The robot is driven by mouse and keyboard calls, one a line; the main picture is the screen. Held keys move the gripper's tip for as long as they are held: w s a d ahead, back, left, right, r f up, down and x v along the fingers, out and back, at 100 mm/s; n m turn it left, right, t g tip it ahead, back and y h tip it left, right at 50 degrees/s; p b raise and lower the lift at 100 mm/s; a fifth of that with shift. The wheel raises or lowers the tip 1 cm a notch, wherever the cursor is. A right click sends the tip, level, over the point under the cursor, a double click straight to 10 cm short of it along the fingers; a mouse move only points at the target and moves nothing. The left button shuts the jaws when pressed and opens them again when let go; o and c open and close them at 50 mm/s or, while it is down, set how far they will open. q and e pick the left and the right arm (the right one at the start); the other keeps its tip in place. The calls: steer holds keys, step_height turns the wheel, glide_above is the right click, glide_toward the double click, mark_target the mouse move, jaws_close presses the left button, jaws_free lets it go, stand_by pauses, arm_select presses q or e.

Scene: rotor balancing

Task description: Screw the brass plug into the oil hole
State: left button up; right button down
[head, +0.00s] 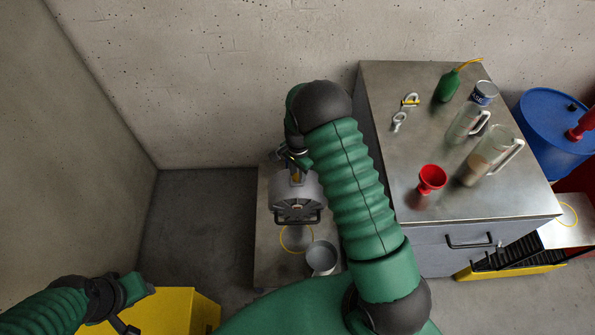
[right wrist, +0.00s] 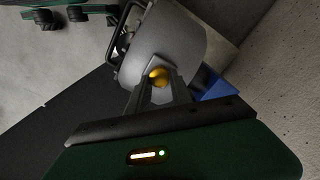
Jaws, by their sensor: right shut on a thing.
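A grey round machine housing (head: 297,190) with a slotted face and a black handle stands on a low metal surface. It also fills the upper middle of the right wrist view (right wrist: 175,45). My right gripper (head: 290,160) is at the top of the housing. In the right wrist view its fingers are shut on the brass plug (right wrist: 158,76), whose rounded yellow end shows between the tips, right against the housing. The plug hides the oil hole, so I cannot tell how deep it sits. My left gripper (head: 124,325) hangs at the lower left, its jaws unclear.
A grey bucket (head: 321,257) and a yellow ring (head: 296,239) are below the housing. The steel cabinet (head: 400,165) at right carries a red funnel (head: 432,179), jugs, a green oil bottle (head: 448,87) and small metal parts. A blue drum (head: 552,135) is beyond.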

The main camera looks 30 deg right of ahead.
steer(key=m+p, duration=0.1)
steer(key=m, duration=0.3)
steer(key=m+p, duration=0.2)
steer(key=m, duration=0.2)
steer(key=m+p, duration=0.1)
steer(key=m, duration=0.3)
steer(key=shift+s+a+r, duration=0.2)
steer(key=shift+s+r, duration=0.1)
steer(key=shift+s, duration=0.05)
steer(key=shift+f+m+p, duration=0.1)
steer(key=shift+m+p, duration=0.3)
steer(key=shift+m, duration=0.8)
steer(key=shift+f+m, duration=0.15)
steer(key=shift+m, duration=0.55)
steer(key=shift+f, duration=0.1)
steer(key=m, duration=0.1)
steer(key=m+p, duration=0.1)
steer(key=m, duration=0.1)
steer(key=shift+a+r, duration=0.15)
steer(key=shift+r, duration=0.1)
steer(key=m+p, duration=0.1)
steer(key=m, duration=0.4)
steer(key=shift+a+f, duration=0.1)
steer(key=shift+f+m, duration=0.15)
steer(key=shift+m, duration=1.05)
